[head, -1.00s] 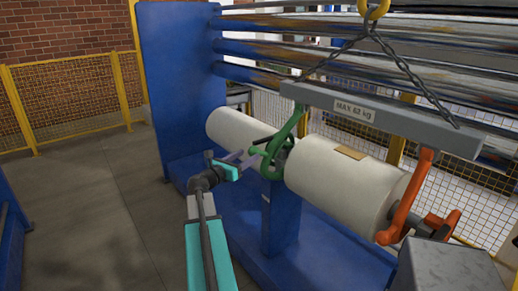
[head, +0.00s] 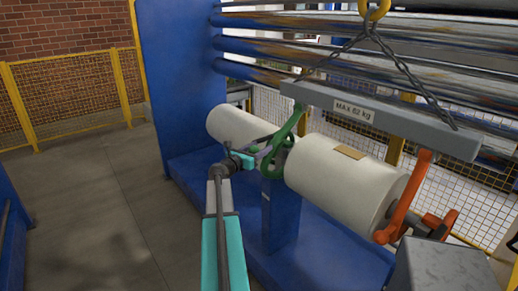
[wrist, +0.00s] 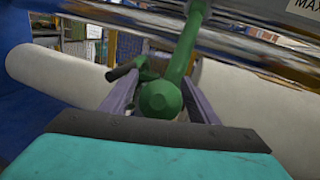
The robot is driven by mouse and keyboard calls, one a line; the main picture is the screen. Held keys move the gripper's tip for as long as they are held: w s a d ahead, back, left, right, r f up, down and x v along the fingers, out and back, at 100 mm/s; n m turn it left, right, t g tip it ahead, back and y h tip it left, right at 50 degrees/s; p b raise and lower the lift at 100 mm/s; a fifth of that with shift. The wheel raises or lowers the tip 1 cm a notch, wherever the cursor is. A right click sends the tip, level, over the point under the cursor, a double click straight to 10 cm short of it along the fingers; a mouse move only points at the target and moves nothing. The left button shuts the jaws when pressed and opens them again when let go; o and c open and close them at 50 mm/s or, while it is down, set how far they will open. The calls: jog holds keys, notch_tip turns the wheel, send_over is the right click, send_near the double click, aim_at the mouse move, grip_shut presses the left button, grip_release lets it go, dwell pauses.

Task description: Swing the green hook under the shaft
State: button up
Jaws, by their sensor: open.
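The green hook (head: 290,124) hangs from the left end of the grey lifting beam (head: 385,121), in the gap between the two white rolls. Its lower part is beside the inner end of the right roll (head: 340,180). In the wrist view the hook (wrist: 182,55) comes down between my fingers, with its rounded green end facing me and a dark handle to its left. My gripper (head: 264,154) is open, its purple fingers (wrist: 160,92) on either side of the hook. Contact cannot be told. The shaft at the hook is mostly hidden.
An orange hook (head: 409,195) hangs at the beam's right end, by the right roll's outer shaft end. A blue post (head: 279,215) stands below the green hook. The left roll (head: 236,124) is close behind my gripper. Open floor (head: 100,200) lies left.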

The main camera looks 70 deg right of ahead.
jog(key=shift+c, duration=0.2)
grip_shut()
